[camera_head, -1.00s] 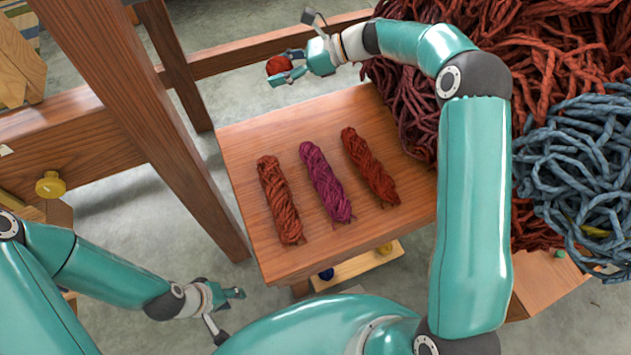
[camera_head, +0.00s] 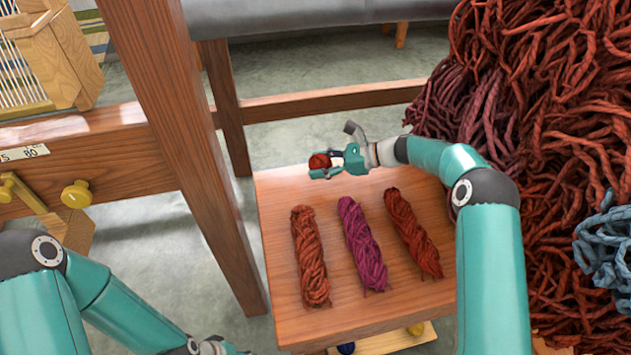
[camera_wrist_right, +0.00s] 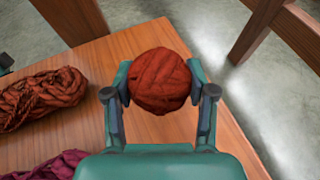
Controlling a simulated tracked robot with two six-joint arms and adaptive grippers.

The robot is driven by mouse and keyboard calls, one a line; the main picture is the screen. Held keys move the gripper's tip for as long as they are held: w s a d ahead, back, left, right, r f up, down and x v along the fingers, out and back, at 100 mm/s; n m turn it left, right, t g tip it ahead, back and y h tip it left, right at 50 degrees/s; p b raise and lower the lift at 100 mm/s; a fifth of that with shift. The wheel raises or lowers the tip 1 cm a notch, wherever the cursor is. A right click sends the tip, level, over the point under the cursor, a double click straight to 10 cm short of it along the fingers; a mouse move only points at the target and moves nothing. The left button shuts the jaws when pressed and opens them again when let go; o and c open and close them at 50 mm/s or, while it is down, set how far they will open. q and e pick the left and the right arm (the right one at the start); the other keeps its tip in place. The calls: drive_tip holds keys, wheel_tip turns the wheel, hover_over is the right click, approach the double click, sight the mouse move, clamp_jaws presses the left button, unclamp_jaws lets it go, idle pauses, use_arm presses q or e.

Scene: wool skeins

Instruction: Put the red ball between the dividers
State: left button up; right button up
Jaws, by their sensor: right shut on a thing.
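The red ball (camera_head: 319,161) is a small wound ball of rust-red yarn. My right gripper (camera_head: 325,164) is shut on it, close to the far edge of the wooden bench top (camera_head: 275,230). Three twisted skeins lie side by side on the bench: a rust one (camera_head: 309,256), a purple one (camera_head: 362,243) and another rust one (camera_head: 412,232). Bare wood shows between them. No other dividers show. My left gripper (camera_head: 230,348) is cut off at the bottom edge.
A large heap of rust and plum yarn (camera_head: 560,130) rises right of the bench, with blue yarn (camera_head: 605,245) beside it. A thick wooden post (camera_head: 185,120) stands left of the bench. A rail (camera_head: 330,101) crosses behind it.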

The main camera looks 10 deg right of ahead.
sight(320, 183)
drive_tip(key=shift+f+b, duration=0.55)
drive_tip(key=shift+f, duration=1.75)
drive_tip(key=shift+f, duration=0.1)
drive_tip(key=o, duration=1.1)
